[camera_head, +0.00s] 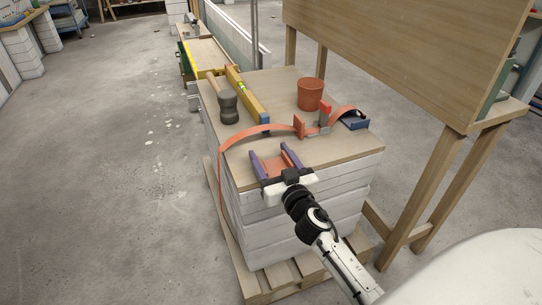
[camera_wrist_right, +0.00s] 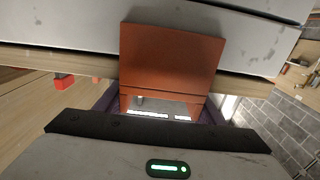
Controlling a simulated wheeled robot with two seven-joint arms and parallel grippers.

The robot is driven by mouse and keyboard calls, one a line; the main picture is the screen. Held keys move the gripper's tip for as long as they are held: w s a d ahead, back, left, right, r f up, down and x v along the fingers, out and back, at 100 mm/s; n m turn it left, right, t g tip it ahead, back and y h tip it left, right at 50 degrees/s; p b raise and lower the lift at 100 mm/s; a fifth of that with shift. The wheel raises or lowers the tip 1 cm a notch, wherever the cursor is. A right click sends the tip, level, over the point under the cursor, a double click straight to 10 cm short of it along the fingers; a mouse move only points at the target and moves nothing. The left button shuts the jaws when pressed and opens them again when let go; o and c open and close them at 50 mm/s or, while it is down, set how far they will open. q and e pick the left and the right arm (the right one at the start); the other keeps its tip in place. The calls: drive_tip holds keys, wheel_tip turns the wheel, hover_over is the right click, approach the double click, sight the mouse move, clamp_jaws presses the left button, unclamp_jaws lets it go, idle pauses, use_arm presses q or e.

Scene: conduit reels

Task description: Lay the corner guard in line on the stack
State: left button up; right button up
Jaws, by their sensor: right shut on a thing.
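The corner guard (camera_head: 273,166) is an orange-brown bent plate. My right gripper (camera_head: 270,153) with purple fingers is shut on it, at the front edge of the stack (camera_head: 340,183). In the right wrist view the guard (camera_wrist_right: 168,58) shows as a broad panel with a crease, in front of the white stack side. I cannot tell whether it touches the stack. An orange strap (camera_head: 221,178) crosses the stack's wooden top and hangs down the left side. My left gripper is not in view.
On the top are an orange cup (camera_head: 310,94), a yellow level (camera_head: 246,95), a dark grey tool (camera_head: 228,107), a blue ratchet-like piece (camera_head: 354,121) and red upright pieces (camera_head: 299,126). A pallet (camera_head: 284,274) lies below. A wooden panel on legs (camera_head: 418,55) stands close on the right.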

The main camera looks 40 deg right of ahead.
drive_tip(key=shift+s+f, duration=0.1)
drive_tip(key=shift+f, duration=0.45)
drive_tip(key=o, duration=1.1)
drive_tip(key=shift+f, duration=0.1)
drive_tip(key=shift+o, duration=0.2)
drive_tip(key=shift+r, duration=0.2)
